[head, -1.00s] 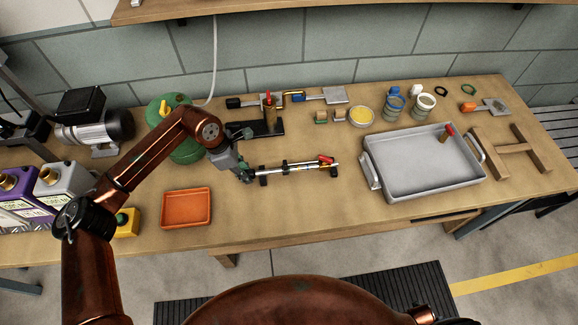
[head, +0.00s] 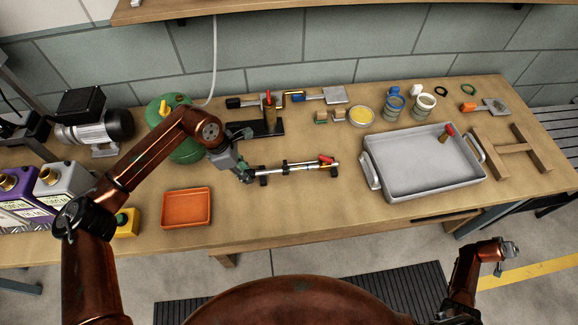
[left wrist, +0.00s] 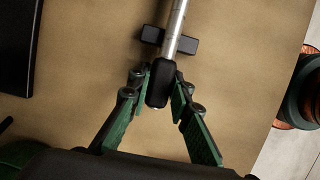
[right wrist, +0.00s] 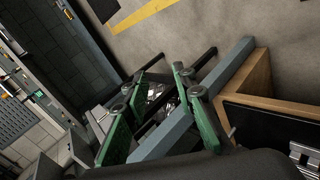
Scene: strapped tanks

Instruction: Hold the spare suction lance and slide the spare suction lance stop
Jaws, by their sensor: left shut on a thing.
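The spare suction lance (head: 303,167) is a thin silvery rod lying left to right across dark supports at the middle of the bench. A dark collar (head: 285,165) sits around the rod, probably its stop. A red-handled piece (head: 326,160) is at its right end. My left gripper (head: 248,175) is at the lance's left end. In the left wrist view my left gripper (left wrist: 160,84) is shut on the black end piece (left wrist: 160,82) of the lance. My right gripper (head: 508,249) is beyond the bench's front edge at lower right; in the right wrist view it (right wrist: 158,75) is open and empty.
A grey tray (head: 372,172) stands right of the lance, with a wooden frame (head: 510,150) beyond it. An orange tray (head: 186,208) lies at the left front. A dark stand with a red-topped brass piece (head: 269,112) is behind the lance. Bench in front of the lance is clear.

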